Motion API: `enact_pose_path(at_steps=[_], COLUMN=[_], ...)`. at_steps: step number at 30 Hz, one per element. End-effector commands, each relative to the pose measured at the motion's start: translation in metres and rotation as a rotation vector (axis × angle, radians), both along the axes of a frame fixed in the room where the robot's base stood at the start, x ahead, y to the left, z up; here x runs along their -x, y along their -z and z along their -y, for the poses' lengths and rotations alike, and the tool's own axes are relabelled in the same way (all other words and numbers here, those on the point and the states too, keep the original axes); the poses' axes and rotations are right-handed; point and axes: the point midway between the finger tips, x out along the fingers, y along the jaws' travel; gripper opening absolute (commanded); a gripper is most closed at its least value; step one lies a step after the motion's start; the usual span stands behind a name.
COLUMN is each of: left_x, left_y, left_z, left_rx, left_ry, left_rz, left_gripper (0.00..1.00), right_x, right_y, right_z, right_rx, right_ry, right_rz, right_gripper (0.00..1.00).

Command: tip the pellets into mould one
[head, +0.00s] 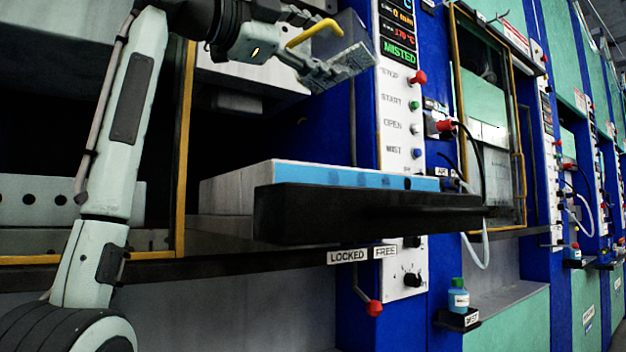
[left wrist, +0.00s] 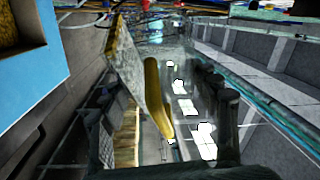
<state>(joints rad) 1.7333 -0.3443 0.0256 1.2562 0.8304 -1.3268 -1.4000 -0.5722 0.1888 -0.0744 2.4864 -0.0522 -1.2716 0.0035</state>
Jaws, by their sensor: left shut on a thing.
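My left gripper (head: 322,68) is raised in front of the open press, above a pale slab with a blue front strip (head: 340,176), likely the mould. It is shut on the yellow handle (head: 316,32) of a grey box-like container (head: 348,32). In the left wrist view the yellow handle (left wrist: 155,95) lies between the dark fingers, beside a grey container wall (left wrist: 124,58). The container's inside is hidden, so I cannot tell whether it holds pellets. A blue edge (left wrist: 48,52) with a tan, grainy patch (left wrist: 18,22) shows at that view's upper left. My right gripper is out of view.
A black bar (head: 360,213) juts out before the slab. A control panel (head: 402,140) with a red knob (head: 418,77) and a screen reading MISTED (head: 398,50) stands close right of the gripper. A small blue bottle (head: 458,297) stands on a low shelf.

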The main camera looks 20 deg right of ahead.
Motion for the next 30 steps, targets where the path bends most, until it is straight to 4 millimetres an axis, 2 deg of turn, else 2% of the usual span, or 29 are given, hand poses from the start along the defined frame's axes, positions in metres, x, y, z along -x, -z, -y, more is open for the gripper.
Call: enact_pose_path(at_steps=[30], left_x=[-0.0023], left_y=[-0.0035], left_z=[-0.0027], left_rx=[0.055], left_ry=[0.0], left_rz=[-0.053], left_gripper=[0.27], right_x=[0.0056], right_y=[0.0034], right_z=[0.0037], right_rx=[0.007], right_ry=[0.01], right_rz=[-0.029], right_gripper=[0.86])
